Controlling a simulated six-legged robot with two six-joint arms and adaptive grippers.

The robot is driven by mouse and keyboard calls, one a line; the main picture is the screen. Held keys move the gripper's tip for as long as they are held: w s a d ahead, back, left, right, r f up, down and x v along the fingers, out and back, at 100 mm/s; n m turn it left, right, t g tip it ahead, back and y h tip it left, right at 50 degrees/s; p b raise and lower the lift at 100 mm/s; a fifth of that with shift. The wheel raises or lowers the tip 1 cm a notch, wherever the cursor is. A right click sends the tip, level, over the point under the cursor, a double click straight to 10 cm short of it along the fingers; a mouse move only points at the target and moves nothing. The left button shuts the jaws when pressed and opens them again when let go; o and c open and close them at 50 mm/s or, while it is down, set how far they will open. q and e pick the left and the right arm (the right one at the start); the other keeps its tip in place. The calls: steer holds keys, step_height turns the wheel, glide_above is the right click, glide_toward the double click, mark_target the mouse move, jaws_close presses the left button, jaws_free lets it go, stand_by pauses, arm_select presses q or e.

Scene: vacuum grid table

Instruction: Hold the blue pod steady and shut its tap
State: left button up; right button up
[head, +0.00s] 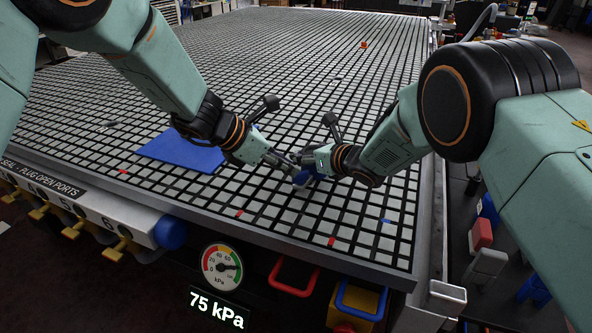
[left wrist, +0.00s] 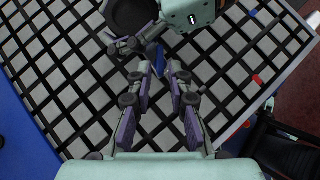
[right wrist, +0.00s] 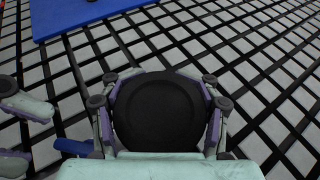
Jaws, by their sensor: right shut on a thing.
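The blue pod (head: 301,179) is mostly hidden behind my grippers in the head view. In the right wrist view, its round black top (right wrist: 158,111) sits between the fingers of my right gripper (right wrist: 160,88), which is shut on it. A blue bar, seemingly the tap (right wrist: 73,147), sticks out to the left there. My left gripper (left wrist: 159,67) is open, its fingers a short gap apart. In the left wrist view the blue bar (left wrist: 160,58) shows between and just beyond its fingertips. I cannot tell whether they touch it.
The grid table (head: 310,70) spreads wide and mostly clear behind the grippers. A blue sheet (head: 180,152) lies to the left. Small red and blue bits are scattered near the front edge. A gauge (head: 222,267) and a 75 kPa display (head: 217,308) are at the front.

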mark_target(300, 173)
arm_select(q)
steer(key=shift+x, duration=2)
steer(key=shift+c, duration=0.2)
jaws_close()
